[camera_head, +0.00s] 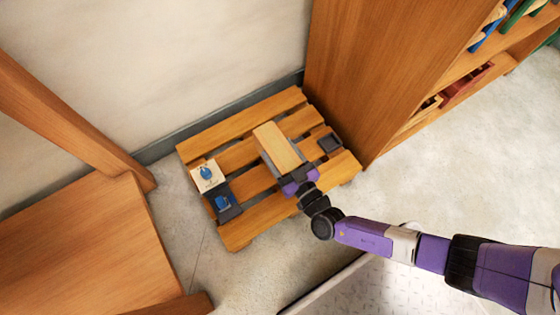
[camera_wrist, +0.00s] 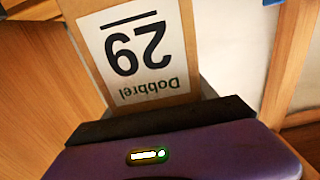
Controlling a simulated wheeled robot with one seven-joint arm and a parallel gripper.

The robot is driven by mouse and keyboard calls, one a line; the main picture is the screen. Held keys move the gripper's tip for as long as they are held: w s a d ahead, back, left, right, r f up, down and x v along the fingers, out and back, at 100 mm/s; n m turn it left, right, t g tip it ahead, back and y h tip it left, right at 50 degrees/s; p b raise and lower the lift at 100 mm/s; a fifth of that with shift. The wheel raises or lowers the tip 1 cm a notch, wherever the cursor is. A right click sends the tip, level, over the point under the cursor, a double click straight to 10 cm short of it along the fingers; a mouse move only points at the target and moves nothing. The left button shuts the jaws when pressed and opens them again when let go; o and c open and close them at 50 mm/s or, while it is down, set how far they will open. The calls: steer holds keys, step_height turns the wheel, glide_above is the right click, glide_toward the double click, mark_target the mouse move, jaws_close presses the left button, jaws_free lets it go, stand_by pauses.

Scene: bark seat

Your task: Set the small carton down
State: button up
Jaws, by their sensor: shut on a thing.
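The small carton (camera_head: 279,146) is a tan box seen over the slatted wooden pallet in the head view. In the wrist view the carton (camera_wrist: 185,32) shows a white label with "29" and "Dobbrel", upside down. My gripper (camera_head: 298,178) is shut on the near end of the carton; its dark edge also shows in the wrist view (camera_wrist: 165,120). The pallet (camera_head: 262,211) stands on the floor against the wall. I cannot tell whether the carton touches the slats. The fingertips are hidden.
On the pallet's left are a white box with a blue mark (camera_head: 207,175) and a dark item with a blue part (camera_head: 225,204). A wooden shelf unit (camera_head: 375,70) stands close on the right, a wooden bench (camera_head: 85,245) on the left.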

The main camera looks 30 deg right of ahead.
steer(key=shift+f+b, duration=1.05)
steer(key=shift+f, duration=1.45)
steer(key=shift+f, duration=0.1)
steer(key=o, duration=1.7)
